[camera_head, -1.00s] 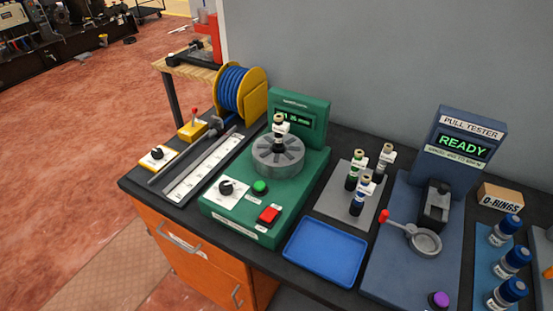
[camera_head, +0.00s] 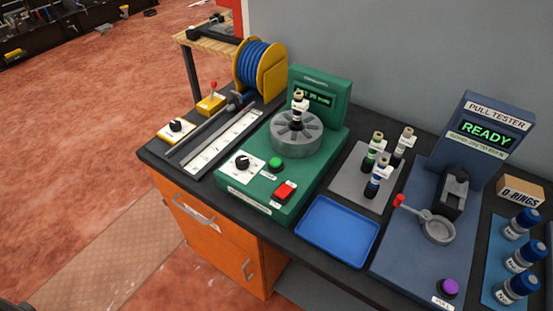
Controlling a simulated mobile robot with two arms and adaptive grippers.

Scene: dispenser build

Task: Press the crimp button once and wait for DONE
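The green crimp machine (camera_head: 258,200) stands on the dark bench top. Neither gripper shows; a dark bit at the lower left corner is too small to identify.
A blue tray (camera_head: 338,231) lies empty right of the machine. A grey plate (camera_head: 345,182) holds three small bottles. The pull tester (camera_head: 484,139) reads READY. A blue cable spool (camera_head: 257,65), ruler strip (camera_head: 222,143) and yellow lever box (camera_head: 211,104) stand left. O-rings box and blue-capped bottles sit right.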

